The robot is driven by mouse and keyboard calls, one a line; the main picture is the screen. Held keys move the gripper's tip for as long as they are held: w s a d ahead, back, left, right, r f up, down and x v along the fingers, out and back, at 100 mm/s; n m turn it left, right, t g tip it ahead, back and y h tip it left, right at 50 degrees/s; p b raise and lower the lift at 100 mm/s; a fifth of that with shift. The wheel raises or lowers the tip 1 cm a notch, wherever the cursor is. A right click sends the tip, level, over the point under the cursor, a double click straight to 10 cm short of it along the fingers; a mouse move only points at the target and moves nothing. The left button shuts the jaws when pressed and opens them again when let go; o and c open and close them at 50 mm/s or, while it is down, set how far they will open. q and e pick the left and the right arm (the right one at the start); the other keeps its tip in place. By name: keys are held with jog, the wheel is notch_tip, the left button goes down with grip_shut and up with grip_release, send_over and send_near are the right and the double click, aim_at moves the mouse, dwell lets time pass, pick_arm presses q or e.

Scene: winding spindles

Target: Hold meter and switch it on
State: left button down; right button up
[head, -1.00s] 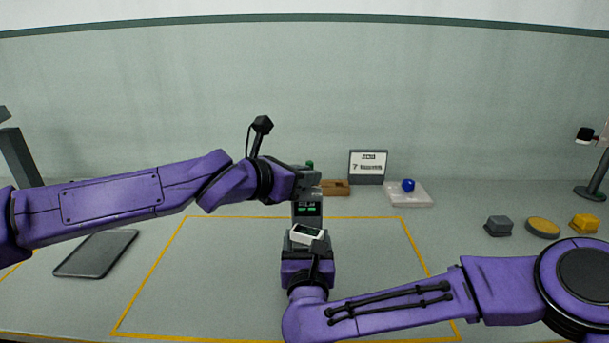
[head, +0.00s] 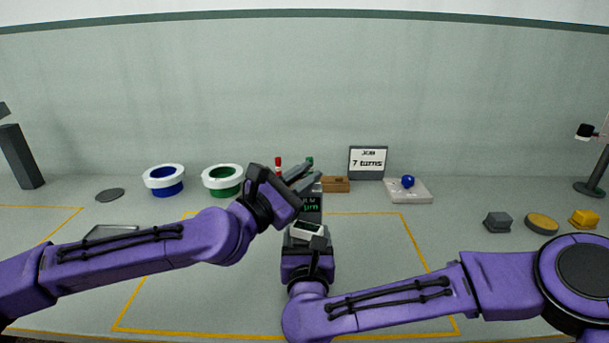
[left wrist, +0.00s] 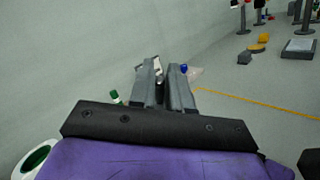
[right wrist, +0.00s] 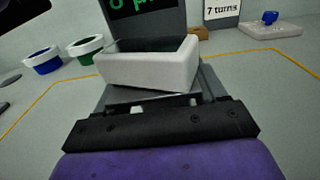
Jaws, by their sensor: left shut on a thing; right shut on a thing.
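A small white meter (head: 306,230) with a dark top is in my right gripper (head: 307,243) near the middle of the table. In the right wrist view the white meter (right wrist: 150,66) sits tilted at the fingertips. Right behind it stands a dark display (right wrist: 143,17) with green characters reading about "0" and part of a unit. The display also shows in the head view (head: 311,203), partly covered by my left gripper (head: 305,180).
A blue spool (head: 163,180) and a green spool (head: 222,180) stand at the back left. A sign (head: 368,161) reads "7 turns". A brown block (head: 335,184) and a white plate (head: 415,195) with a blue knob (head: 408,181) stand near it. Grey and yellow pieces lie right.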

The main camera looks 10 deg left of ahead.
dwell(0.5)
pick_arm(q)
jog(key=c, duration=1.2)
grip_release()
jog(key=shift+a, duration=0.1)
jog(key=v, duration=1.2)
jog(key=shift+f, duration=0.1)
